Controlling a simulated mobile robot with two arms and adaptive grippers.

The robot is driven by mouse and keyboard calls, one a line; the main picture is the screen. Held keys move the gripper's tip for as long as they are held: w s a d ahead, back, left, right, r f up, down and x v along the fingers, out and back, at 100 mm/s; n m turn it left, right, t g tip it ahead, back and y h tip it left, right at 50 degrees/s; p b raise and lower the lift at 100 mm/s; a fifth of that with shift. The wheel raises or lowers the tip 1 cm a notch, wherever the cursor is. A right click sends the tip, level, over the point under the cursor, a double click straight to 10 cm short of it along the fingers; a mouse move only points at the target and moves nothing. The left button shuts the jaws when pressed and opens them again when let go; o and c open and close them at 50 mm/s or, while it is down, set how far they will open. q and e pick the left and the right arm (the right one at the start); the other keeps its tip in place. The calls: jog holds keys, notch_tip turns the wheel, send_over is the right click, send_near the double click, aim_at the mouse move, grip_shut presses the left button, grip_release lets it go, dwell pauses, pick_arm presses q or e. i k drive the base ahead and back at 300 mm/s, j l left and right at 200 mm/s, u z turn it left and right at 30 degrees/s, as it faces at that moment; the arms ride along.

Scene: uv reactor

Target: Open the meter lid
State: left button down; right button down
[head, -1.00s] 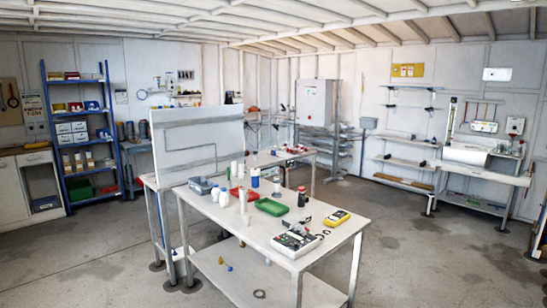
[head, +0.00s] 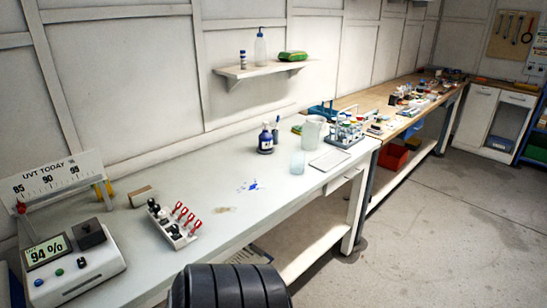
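The meter (head: 92,275) is a pale grey box at the left end of the white bench. Its green display reads 94 %, and green, blue and black buttons sit on its front. A dark square lid (head: 89,234) with a small raised knob sits on top at the back right and looks shut. Neither of my grippers shows in the head view, so how they stand is hidden.
Behind the meter stands a UVT TODAY scale board (head: 52,182). A white rack (head: 172,226) with red-handled and black items is right of it, near a small cardboard box (head: 141,196). A dark bottle (head: 265,139) stands farther back. A black ribbed shape fills the bottom middle.

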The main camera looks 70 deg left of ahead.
aim_at(89, 234)
jog(key=u, duration=3.7)
jog(key=i+j, duration=0.1)
jog(key=j, duration=0.4)
jog(key=i+j, duration=0.1)
jog(key=j, duration=0.35)
jog(key=i+j+u, duration=0.1)
jog(key=j, duration=0.4)
